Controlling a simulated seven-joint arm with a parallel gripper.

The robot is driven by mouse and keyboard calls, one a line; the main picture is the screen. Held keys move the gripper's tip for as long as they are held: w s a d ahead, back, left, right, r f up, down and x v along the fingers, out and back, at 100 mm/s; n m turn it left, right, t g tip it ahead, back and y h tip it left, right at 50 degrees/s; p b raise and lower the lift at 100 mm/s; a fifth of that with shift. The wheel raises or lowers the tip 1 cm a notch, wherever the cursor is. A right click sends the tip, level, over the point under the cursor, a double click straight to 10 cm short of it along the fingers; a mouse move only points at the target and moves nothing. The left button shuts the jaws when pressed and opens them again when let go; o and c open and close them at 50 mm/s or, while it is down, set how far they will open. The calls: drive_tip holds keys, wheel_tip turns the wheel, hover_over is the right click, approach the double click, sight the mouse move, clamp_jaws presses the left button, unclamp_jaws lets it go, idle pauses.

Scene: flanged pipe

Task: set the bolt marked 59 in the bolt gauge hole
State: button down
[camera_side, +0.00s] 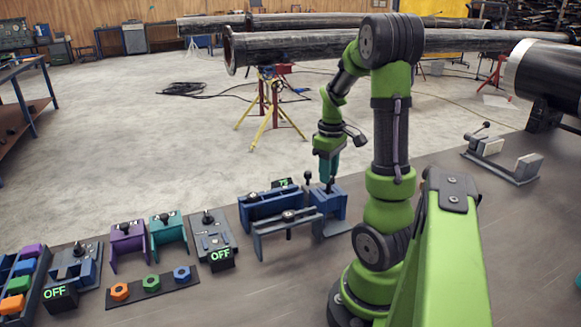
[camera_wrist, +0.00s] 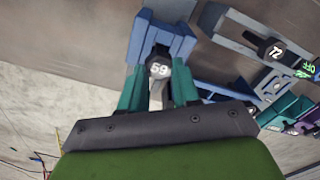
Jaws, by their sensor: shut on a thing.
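The bolt marked 59 (camera_wrist: 159,69) has a dark head with white digits. It sits between the teal fingers of my gripper (camera_wrist: 159,90), which is shut on it. In the side view my gripper (camera_side: 326,172) points down over a blue block (camera_side: 330,197), with a dark shank just below the fingertips. In the wrist view the blue block (camera_wrist: 150,38) has a slot and lies right by the bolt head. I cannot tell whether the bolt touches the block, or which fixture is the bolt gauge; its hole is not clearly visible.
A bolt marked 72 (camera_wrist: 272,50) sits in a grey-blue bracket beside the block. Purple (camera_side: 127,243) and teal (camera_side: 168,230) brackets, dark boxes reading OFF (camera_side: 221,255) and a strip of coloured nuts (camera_side: 150,285) stand left.

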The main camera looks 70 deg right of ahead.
drive_tip(key=shift+f, duration=1.3)
idle(0.6)
drive_tip(key=shift+c, duration=1.7)
unclamp_jaws()
drive_tip(key=shift+r, duration=3.55)
